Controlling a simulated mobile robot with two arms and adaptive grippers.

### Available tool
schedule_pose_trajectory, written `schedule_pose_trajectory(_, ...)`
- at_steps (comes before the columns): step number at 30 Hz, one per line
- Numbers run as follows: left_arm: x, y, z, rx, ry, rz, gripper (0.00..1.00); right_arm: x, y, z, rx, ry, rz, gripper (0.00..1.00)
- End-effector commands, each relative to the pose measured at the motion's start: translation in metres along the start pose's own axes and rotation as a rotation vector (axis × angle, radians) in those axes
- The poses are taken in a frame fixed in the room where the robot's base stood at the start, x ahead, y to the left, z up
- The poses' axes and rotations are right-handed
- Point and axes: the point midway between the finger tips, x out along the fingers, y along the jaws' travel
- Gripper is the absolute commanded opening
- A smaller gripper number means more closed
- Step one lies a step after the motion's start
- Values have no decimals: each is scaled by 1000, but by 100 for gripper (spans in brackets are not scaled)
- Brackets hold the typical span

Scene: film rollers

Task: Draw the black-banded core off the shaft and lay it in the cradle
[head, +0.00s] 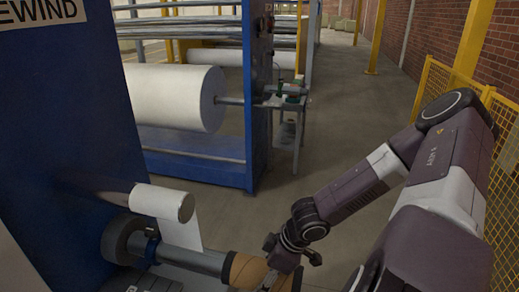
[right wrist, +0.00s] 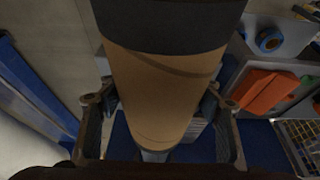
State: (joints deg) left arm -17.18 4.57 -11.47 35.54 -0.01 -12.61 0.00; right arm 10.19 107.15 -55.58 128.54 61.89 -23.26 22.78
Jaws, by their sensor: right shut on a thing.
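The black-banded core (head: 248,271) is a brown cardboard tube at the bottom of the head view, with a dark band at each end. It lies in line with the grey shaft (head: 195,260), against its right-hand end; how much shaft is inside is hidden. My right gripper (head: 284,262) is shut on the core. In the right wrist view, its two fingers flank the brown tube (right wrist: 165,95), with one black band (right wrist: 160,28) at the top. I cannot make out the cradle in either view. My left gripper is not in view.
A blue machine panel (head: 75,120) stands at left, with a small white roll (head: 160,202) above the shaft. A large white roll (head: 170,97) sits in a blue frame behind. A yellow mesh fence (head: 440,90) is at right.

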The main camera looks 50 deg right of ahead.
Motion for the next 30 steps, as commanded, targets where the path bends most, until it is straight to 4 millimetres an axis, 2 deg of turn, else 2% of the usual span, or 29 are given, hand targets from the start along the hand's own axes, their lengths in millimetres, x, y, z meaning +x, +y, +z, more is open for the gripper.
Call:
schedule_pose_trajectory(8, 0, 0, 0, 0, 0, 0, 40, -2, 1, 3, -1, 0, 2, 28)
schedule_pose_trajectory(24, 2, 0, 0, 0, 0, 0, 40, -16, 2, 38, -2, -1, 3, 28)
schedule_pose_trajectory(30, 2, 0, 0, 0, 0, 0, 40, -19, 0, 45, 0, 1, 1, 28)
